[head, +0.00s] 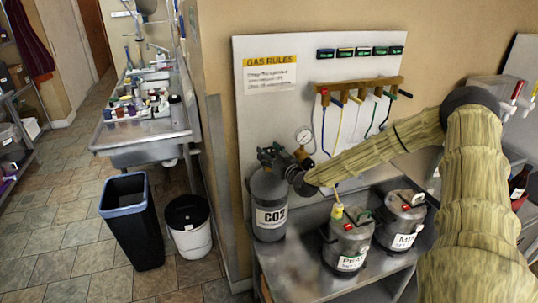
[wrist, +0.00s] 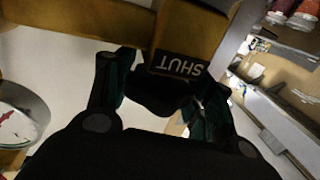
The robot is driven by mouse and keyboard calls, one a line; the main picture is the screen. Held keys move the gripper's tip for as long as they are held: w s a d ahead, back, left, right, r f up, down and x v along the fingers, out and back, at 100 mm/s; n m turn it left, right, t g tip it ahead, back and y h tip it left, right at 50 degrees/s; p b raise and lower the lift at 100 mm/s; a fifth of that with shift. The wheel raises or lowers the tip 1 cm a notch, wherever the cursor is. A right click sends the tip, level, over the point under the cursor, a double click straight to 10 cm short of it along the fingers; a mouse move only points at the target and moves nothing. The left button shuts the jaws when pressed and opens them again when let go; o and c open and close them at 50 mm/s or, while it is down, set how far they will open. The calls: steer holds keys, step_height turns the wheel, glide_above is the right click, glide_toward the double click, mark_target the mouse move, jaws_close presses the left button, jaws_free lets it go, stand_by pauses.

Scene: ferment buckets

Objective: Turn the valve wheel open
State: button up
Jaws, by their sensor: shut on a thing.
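The CO2 cylinder (head: 268,190), grey with a white label, stands on the metal bench in the head view. A round pressure gauge (head: 304,136) sits near its top and also shows at the left of the wrist view (wrist: 15,125). My gripper (head: 272,157) is at the cylinder's top. In the wrist view its fingers (wrist: 162,98) close on a dark part, apparently the valve wheel (wrist: 165,98), just below a brassy valve body (wrist: 188,35) with a "SHUT" plate (wrist: 180,66). The wheel is mostly hidden by my gripper, so its turn cannot be told.
Two metal kegs (head: 348,240) (head: 402,218) stand right of the cylinder on the bench (head: 300,272). Coloured hoses hang from a wooden manifold (head: 358,87) on the wall board. A black bin (head: 132,225) and white bucket (head: 190,228) stand on the floor at left.

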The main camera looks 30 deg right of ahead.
steer(key=shift+d+r, duration=0.1)
steer(key=o, duration=1.1)
steer(key=shift+c, duration=0.2)
steer(key=shift+s, duration=0.1)
steer(key=s, duration=1.1)
steer(key=shift+s, duration=0.35)
